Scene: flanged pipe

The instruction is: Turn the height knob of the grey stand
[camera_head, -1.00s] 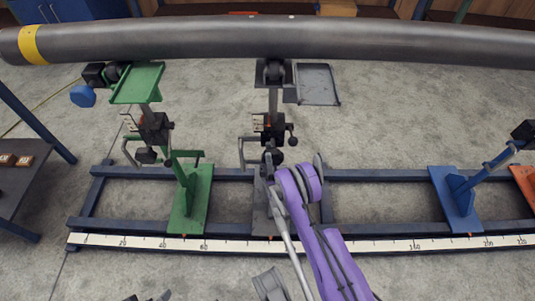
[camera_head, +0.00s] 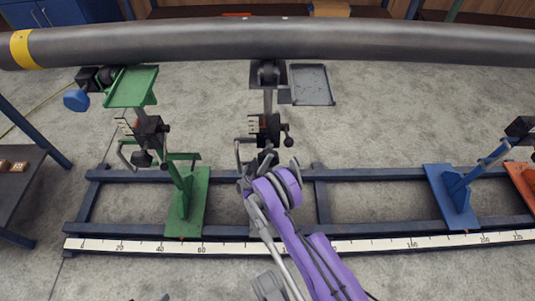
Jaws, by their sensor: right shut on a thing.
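The grey stand (camera_head: 268,102) stands upright in the middle of the blue floor frame, with its roller head under the big pipe. Partway up it has a dark clamp block with a small black knob (camera_head: 288,142) on its right and a bent handle (camera_head: 238,150) on its left. My right gripper (camera_head: 265,160) reaches in from below, just under the clamp block. It is shut on the height knob of the grey stand, which is mostly hidden behind the gripper and my purple arm. My left gripper cannot be made out.
The long grey pipe (camera_head: 300,40) spans the top. A green stand (camera_head: 187,205) is to the left, a blue stand (camera_head: 455,200) to the right. A ruler strip (camera_head: 380,246) runs along the frame's front rail. A dark table (camera_head: 25,175) is at far left.

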